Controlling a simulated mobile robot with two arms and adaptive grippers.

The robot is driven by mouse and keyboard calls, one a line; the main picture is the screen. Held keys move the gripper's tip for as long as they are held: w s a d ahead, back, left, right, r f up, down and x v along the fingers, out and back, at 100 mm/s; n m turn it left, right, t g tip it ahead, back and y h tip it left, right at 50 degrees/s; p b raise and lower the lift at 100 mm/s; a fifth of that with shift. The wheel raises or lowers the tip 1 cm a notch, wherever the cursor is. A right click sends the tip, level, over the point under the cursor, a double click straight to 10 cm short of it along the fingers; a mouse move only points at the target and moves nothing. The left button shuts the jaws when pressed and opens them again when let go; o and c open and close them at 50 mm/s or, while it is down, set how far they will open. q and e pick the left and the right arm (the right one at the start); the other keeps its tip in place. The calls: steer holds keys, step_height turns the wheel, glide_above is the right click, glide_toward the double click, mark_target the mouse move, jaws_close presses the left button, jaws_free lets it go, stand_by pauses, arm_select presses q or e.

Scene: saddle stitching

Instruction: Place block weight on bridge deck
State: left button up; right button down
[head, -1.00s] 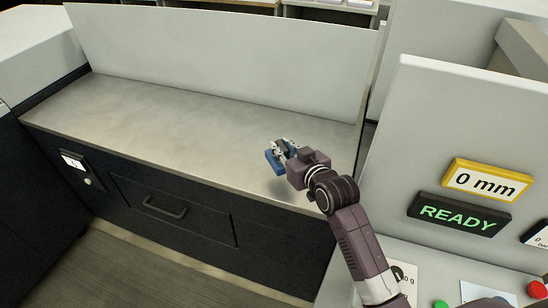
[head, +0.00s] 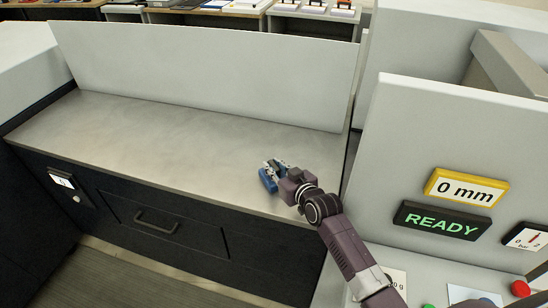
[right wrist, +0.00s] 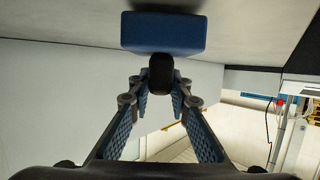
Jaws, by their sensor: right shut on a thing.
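A blue block weight (head: 268,181) with a dark knob is held at my right gripper (head: 277,170), above the right part of a grey metal bench top (head: 150,135). In the right wrist view the block (right wrist: 162,33) is at the top, and its black knob (right wrist: 160,75) sits between the fingertips. My right gripper is shut on that knob. I cannot tell whether the block touches the bench top. No part is clearly recognisable as a bridge deck. My left gripper is not in view.
A pale upright panel (head: 200,75) stands along the back of the bench. At right, a grey console bears a yellow "0 mm" display (head: 465,188) and a green "READY" display (head: 440,220). The bench top left of my gripper is clear.

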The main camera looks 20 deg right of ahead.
steer(key=shift+w+d+r, duration=0.1)
steer(key=shift+w+r, duration=0.15)
steer(key=shift+w, duration=0.05)
steer(key=shift+f, duration=0.25)
steer(key=c, duration=2.2)
jaws_free()
steer(key=shift+s+f, duration=0.1)
steer(key=shift+f, duration=0.3)
steer(key=shift+c, duration=0.2)
steer(key=o, duration=0.4)
steer(key=shift+s+r, duration=0.1)
steer(key=shift+o, duration=0.2)
steer(key=shift+s, duration=0.1)
steer(key=shift+s+d, duration=0.1)
steer(key=shift+s, duration=0.2)
steer(key=shift+b+v, duration=0.45)
steer(key=shift+v, duration=2.9)
steer(key=shift+r, duration=0.15)
